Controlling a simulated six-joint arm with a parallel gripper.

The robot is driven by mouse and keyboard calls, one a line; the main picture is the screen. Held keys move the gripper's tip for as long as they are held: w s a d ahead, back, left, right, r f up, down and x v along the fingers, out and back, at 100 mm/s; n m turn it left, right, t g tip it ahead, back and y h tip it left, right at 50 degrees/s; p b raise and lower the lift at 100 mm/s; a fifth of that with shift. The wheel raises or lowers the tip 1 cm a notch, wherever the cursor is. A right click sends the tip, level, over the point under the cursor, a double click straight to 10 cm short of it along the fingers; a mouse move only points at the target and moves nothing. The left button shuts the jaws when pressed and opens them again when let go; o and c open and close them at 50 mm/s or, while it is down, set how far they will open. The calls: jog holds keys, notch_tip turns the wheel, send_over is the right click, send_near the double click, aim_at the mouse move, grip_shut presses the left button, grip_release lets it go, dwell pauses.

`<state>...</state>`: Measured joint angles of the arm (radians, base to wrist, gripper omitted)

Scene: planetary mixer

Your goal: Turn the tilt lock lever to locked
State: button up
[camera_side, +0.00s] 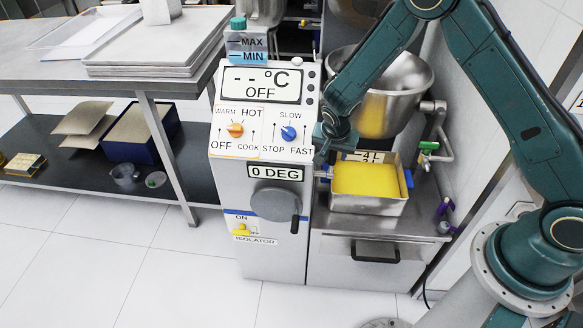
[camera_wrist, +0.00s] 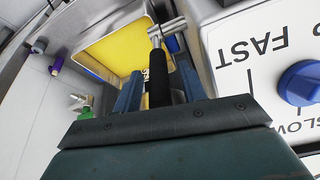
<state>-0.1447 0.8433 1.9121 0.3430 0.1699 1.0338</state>
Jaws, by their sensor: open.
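The tilt lock lever (camera_wrist: 158,76) shows in the wrist view as a black grip on a metal rod. The rod joins a metal pin that sticks out from the side of the white control cabinet. My gripper (camera_wrist: 160,92) is open, with one blue finger on each side of the black grip. I cannot tell whether either finger touches it. In the side view my gripper (camera_side: 323,155) is at the right edge of the cabinet (camera_side: 270,145), and it mostly hides the lever there. No locked or unlocked mark is readable.
A metal pan of yellow liquid (camera_side: 366,180) stands right of the cabinet, close to my gripper. A steel bowl (camera_side: 400,85) is above it. The blue speed knob (camera_side: 289,132) and orange heat knob (camera_side: 235,130) are on the panel. A grey handwheel (camera_side: 275,204) is below.

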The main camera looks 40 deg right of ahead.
jog(key=shift+w+d+f, duration=0.1)
jog(key=shift+f, duration=0.15)
grip_shut()
jog(key=shift+d, duration=0.1)
jog(key=shift+w+d+g+y, duration=0.45)
jog(key=shift+w+g+y, duration=0.05)
jog(key=shift+y, duration=0.1)
